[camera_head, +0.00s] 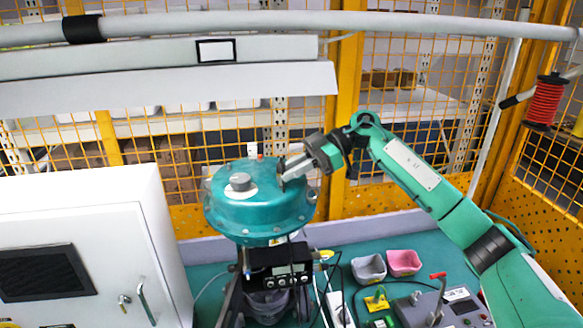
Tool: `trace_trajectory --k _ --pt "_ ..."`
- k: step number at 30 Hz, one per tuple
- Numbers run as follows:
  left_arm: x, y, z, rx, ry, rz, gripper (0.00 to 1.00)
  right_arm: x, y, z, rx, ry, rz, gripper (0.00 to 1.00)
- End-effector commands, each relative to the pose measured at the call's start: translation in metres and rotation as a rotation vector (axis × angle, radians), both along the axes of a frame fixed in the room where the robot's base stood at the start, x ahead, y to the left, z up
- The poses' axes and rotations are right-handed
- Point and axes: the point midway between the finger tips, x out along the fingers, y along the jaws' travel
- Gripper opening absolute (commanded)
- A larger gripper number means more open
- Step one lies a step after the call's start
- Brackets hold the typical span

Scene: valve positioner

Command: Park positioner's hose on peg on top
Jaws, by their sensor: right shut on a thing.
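The valve's teal domed actuator (255,205) stands at the middle, with a round grey knob (240,183) on top. The black positioner (280,268) with a small display is mounted below the dome. My right gripper (284,174) is at the dome's upper right edge, shut on the hose, whose held end is mostly hidden by the jaws. A pale hose length (318,295) shows beside the positioner. I cannot make out a peg clearly; a small white and orange piece shows at the dome's back. My left gripper is out of view.
A white cabinet (75,235) stands at left. Grey (368,268) and pink (404,262) bins and a grey device with a red lever (440,308) sit on the green bench at right. Yellow mesh fencing closes the back. Pale horizontal pipes cross the top.

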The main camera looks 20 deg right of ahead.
Motion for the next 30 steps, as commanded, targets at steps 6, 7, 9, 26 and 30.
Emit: trace_trajectory --k 6,7,9,26,30 --pt "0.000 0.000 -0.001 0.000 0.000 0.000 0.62 0.000 0.000 -0.002 0.000 0.000 0.000 0.00" --pt "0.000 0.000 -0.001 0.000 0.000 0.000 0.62 0.000 0.000 -0.003 0.000 0.000 0.000 0.00" --pt "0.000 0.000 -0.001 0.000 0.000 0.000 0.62 0.000 0.000 -0.004 0.000 0.001 0.000 0.00" --pt "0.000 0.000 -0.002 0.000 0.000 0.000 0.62 0.000 0.000 -0.012 -0.001 0.001 0.000 0.19" --pt "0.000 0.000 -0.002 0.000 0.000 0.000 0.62 0.000 0.000 -0.011 -0.001 0.000 0.000 0.43"
